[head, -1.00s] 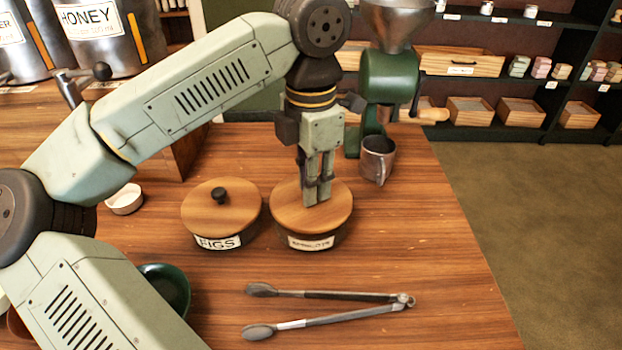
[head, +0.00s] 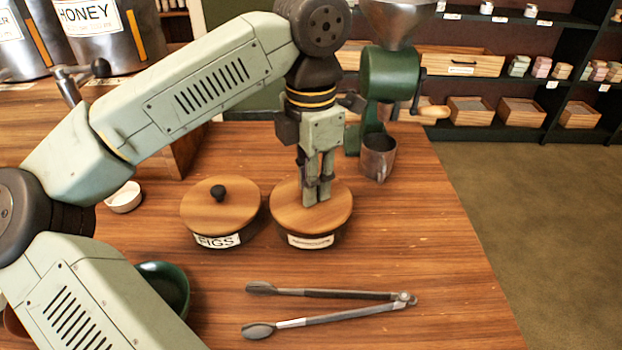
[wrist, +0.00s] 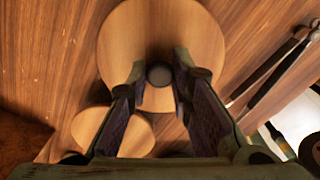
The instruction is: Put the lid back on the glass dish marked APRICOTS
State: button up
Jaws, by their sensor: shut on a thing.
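The round wooden lid (head: 285,212) lies level on the dark dish (head: 318,246), whose small white label is too blurred to read now. No gap shows between lid and dish rim on the near side. My gripper (head: 317,198) points straight down over the lid's middle and is shut on its knob, which the fingers hide in the head view. In the wrist view the dark knob (wrist: 159,75) sits between the fingertips (wrist: 160,70), with the lid (wrist: 120,45) around it.
A lidded dish labelled FIGS (head: 221,212) stands close on the left. Tongs (head: 335,294) lie in front. A metal mug (head: 378,157) and a green grinder (head: 388,78) stand behind right. A green bowl (head: 168,285) is at front left. The table's right side is clear.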

jog(key=shift+f, duration=0.2)
jog(key=o, duration=0.8)
jog(key=o, duration=0.5)
jog(key=shift+r, duration=0.15)
jog(key=shift+r+p, duration=1.85)
jog(key=shift+r, duration=0.85)
